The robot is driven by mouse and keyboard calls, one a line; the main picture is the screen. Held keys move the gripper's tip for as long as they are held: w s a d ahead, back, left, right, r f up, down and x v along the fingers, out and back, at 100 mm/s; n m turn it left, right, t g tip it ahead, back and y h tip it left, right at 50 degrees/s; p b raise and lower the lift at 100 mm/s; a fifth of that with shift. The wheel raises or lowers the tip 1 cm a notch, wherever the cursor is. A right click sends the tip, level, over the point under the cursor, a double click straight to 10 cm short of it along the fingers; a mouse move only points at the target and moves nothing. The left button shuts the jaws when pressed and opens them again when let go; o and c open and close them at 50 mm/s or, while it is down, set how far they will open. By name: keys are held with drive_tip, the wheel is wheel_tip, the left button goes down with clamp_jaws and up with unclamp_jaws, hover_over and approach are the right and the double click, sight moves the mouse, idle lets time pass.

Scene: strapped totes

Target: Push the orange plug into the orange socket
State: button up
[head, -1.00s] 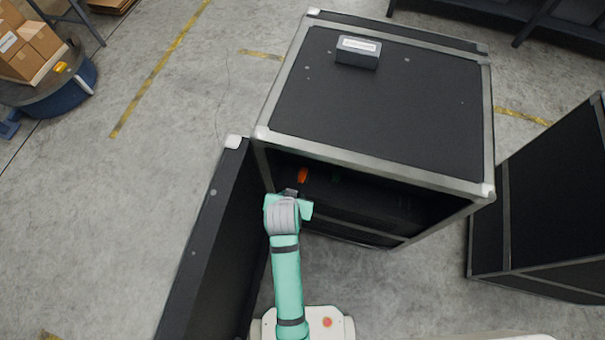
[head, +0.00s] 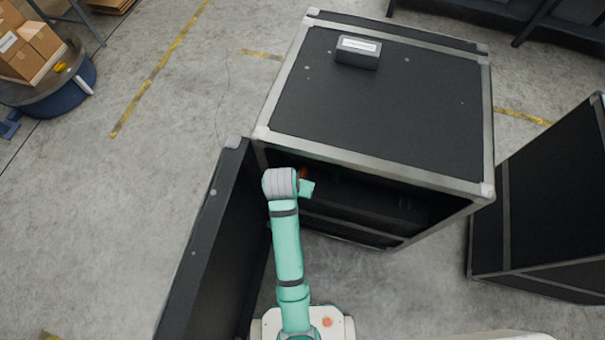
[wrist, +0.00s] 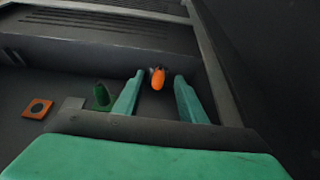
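The orange plug (wrist: 158,79) shows in the wrist view as a rounded orange piece against the dark inside of the case. Only a sliver of orange (head: 303,173) shows in the head view, beside my wrist. My gripper (wrist: 159,77) is open, one teal finger on each side of the plug, with gaps on both sides. The orange socket (wrist: 37,108), a flat orange square with a dark centre, lies to the left in the wrist view, apart from the plug. The head view hides my fingertips and the socket.
A green cone-shaped piece (wrist: 102,96) stands just left of my left finger. The black case (head: 370,150) surrounds the work space, and its open door (head: 205,240) is close left of my arm. A small black box (head: 358,53) rests on top.

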sight(302, 177)
drive_tip(key=shift+x, duration=1.8)
drive_tip(key=shift+f, duration=0.1)
drive_tip(key=shift+w+x, duration=0.15)
drive_tip(key=shift+x, duration=1.1)
drive_tip(key=shift+w+x, duration=0.1)
drive_tip(key=shift+x, duration=1.15)
clamp_jaws()
